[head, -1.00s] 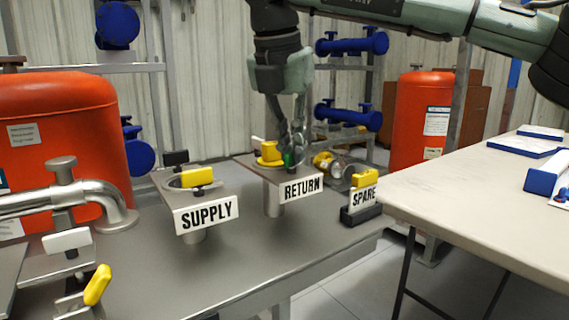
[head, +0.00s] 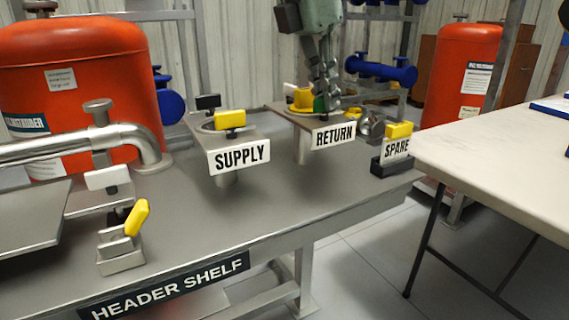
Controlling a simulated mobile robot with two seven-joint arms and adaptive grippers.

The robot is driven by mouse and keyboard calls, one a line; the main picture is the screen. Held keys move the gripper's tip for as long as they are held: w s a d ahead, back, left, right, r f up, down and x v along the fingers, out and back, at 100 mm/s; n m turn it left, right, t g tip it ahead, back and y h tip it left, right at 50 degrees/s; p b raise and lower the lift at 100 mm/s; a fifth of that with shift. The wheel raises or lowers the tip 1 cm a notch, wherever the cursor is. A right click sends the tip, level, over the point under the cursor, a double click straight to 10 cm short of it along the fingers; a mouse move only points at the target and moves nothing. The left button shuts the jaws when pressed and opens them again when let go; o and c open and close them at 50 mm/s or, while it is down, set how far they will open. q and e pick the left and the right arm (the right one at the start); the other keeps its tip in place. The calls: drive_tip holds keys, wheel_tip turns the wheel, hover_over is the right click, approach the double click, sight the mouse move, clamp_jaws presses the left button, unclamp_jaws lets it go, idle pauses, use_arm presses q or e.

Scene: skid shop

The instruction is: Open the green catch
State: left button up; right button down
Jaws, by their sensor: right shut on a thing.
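The green catch (head: 319,105) shows as a small patch of green on the stand marked RETURN (head: 334,135). Most of it is hidden by my fingers. My right gripper (head: 326,100) comes down from above, its fingers shut on the green catch. Just left of the fingers on the same stand is a yellow part (head: 302,97). From here I cannot tell how far the catch is turned. My left gripper is not in view.
The SUPPLY stand (head: 238,156) with a yellow-handled clamp is left of RETURN; the SPARE block (head: 396,148) is right. A yellow-handled clamp (head: 136,218) sits at front left. Orange tanks (head: 75,85) stand behind. A pale table (head: 500,150) is at right.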

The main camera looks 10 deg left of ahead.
drive_tip(key=c, duration=1.7)
unclamp_jaws()
drive_tip(key=shift+r+p, duration=2.8)
drive_tip(key=shift+r, duration=0.75)
drive_tip(key=shift+n, duration=0.9)
drive_tip(key=n, duration=0.1)
drive_tip(key=n+y, duration=0.1)
drive_tip(key=n, duration=0.1)
drive_tip(key=shift+d+r+t, duration=0.1)
drive_tip(key=shift+r+t, duration=0.2)
drive_tip(key=shift+t, duration=0.1)
drive_tip(key=shift+n, duration=0.9)
